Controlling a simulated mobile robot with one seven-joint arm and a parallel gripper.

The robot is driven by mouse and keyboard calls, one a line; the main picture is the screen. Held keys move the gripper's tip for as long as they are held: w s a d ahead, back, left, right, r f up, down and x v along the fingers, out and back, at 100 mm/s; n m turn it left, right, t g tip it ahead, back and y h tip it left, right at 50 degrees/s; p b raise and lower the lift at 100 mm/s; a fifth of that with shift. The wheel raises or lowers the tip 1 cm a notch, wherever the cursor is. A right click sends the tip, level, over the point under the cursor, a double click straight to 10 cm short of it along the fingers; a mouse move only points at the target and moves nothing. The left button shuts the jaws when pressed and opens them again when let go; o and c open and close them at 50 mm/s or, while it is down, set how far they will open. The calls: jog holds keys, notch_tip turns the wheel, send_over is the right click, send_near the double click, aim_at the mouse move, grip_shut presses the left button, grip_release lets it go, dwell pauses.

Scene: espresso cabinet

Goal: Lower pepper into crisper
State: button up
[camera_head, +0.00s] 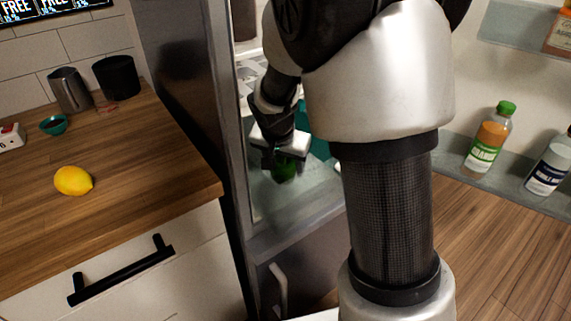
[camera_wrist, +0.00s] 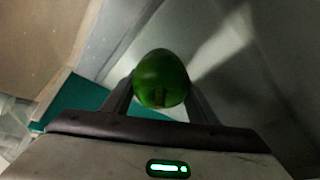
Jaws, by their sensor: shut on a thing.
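A dark green pepper (camera_wrist: 161,76) is held between the two fingers of my gripper (camera_wrist: 158,98) in the wrist view. In the head view the pepper (camera_head: 285,168) shows below my gripper (camera_head: 284,150), inside the open fridge, above a pale, see-through shelf or drawer surface (camera_head: 300,193). My gripper is shut on the pepper and points downward. My arm hides much of the fridge interior. I cannot tell from these frames where the crisper's opening lies, or whether the pepper touches anything below it.
A teal object (camera_wrist: 82,97) lies beside my gripper. The open fridge door, right of my arm, holds a green-capped bottle (camera_head: 489,137) and a white-labelled bottle (camera_head: 549,164). A lemon (camera_head: 73,181) sits on the wooden counter (camera_head: 130,190) at left. The fridge's side wall (camera_head: 190,100) stands close left of my gripper.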

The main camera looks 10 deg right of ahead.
jog(key=shift+f, duration=0.5)
dwell(0.3)
jog(key=o, duration=1.2)
jog(key=shift+c, duration=0.2)
jog(key=shift+r, duration=0.1)
jog(key=p+v, duration=0.3)
jog(key=v, duration=0.8)
jog(key=shift+s+a+r, duration=0.15)
jog(key=shift+s+r, duration=0.05)
jog(key=shift+r, duration=0.15)
jog(key=s+r+n, duration=0.1)
jog(key=s+r, duration=0.1)
jog(key=s, duration=0.1)
jog(key=s+d+r, duration=0.1)
jog(key=s+r, duration=0.2)
jog(key=s+d+r+n+y, duration=0.1)
jog(key=s+r, duration=0.1)
jog(key=s, duration=0.1)
jog(key=shift+s+d+r+n+t, duration=0.1)
jog(key=shift+s+r+n+t, duration=0.2)
jog(key=shift+s+t, duration=0.1)
jog(key=s+r+n+t+y, duration=0.1)
jog(key=s+r+n, duration=0.25)
jog(key=s, duration=0.75)
notch_tip(320, 180, up, 23)
jog(key=p, duration=2.4)
jog(key=shift+a+r+n+p, duration=0.15)
jog(key=shift+a+n+p, duration=0.05)
jog(key=shift+n+p, duration=0.15)
